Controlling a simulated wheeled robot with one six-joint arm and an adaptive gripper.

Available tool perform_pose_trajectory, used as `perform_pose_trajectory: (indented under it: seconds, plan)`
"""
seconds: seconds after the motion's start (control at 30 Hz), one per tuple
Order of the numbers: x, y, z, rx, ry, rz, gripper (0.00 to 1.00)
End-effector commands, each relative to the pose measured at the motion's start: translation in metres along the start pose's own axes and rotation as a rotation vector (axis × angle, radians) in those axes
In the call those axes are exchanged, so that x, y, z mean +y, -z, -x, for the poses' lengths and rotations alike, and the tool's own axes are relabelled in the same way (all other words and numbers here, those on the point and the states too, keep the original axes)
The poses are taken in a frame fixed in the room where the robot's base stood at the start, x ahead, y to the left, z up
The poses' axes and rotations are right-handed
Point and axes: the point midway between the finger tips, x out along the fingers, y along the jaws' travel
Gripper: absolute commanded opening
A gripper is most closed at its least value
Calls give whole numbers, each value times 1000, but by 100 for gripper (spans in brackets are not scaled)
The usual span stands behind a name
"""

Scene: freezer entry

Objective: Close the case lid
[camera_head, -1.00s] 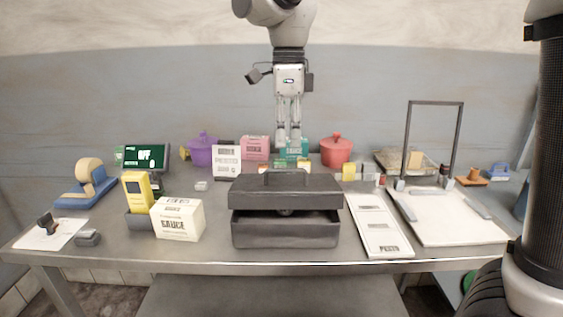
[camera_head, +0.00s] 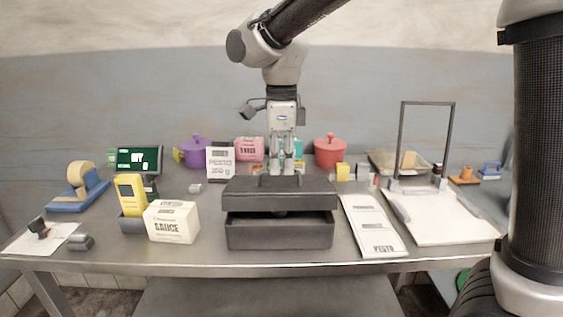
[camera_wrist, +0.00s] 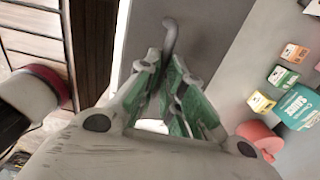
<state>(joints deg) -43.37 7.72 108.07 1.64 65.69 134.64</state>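The dark grey case (camera_head: 280,233) stands near the table's front edge. Its lid (camera_head: 280,194) is partly raised, with a dark gap along the front between lid and base. A handle (camera_head: 262,181) is on top of the lid. My gripper (camera_head: 282,172) points down at the lid's rear, by the handle. In the wrist view, the green-padded fingers of my gripper (camera_wrist: 163,62) are apart, and the bent handle (camera_wrist: 169,38) shows at their tips. I cannot tell whether they touch it. The case's interior is mostly hidden.
A sauce box (camera_head: 172,222) and a yellow box (camera_head: 131,195) stand left of the case. A long pesto panel (camera_head: 373,225) lies close on its right. A white board with an upright frame (camera_head: 427,140) is farther right. A red pot (camera_head: 330,152) and small boxes stand behind.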

Motion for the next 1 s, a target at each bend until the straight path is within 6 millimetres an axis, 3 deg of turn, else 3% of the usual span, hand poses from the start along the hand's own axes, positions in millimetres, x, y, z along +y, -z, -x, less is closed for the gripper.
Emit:
perform_pose_trajectory:
  seconds: [0.17,0.4,0.7,0.73,0.83,1.0]
  plan:
    - [1,0,-1,0,0,0,0]
    - [26,0,-23,1,-1,2,0]
    - [28,0,-27,2,-5,-2,0]
    - [28,0,-27,2,-5,-2,11]
    - [28,1,-27,3,-5,-1,29]
    - [28,0,-26,1,-3,-1,31]
